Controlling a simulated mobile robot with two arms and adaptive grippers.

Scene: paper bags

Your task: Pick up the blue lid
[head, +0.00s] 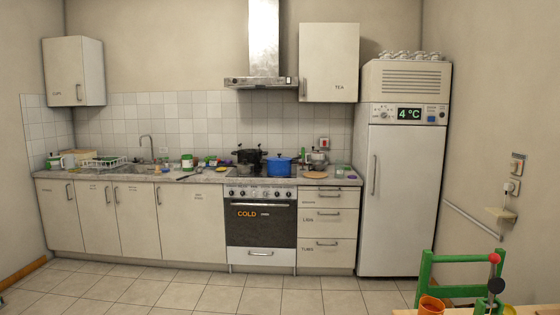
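A blue pot (281,168) stands on the stove top (260,173), right of a black pot (250,161). Its top looks blue too, but it is too small to tell whether a lid lies on it. I cannot make out a separate blue lid among the small things on the counter. A shut drawer (328,222) right of the oven has a label that seems to read "LIDS"; its inside is hidden. Neither of my grippers is in view.
The counter (205,177) holds several small items and a dish rack (103,162). The oven (261,225) reads "COLD" and is shut. The fridge (402,200) is shut. The tiled floor (180,295) is clear.

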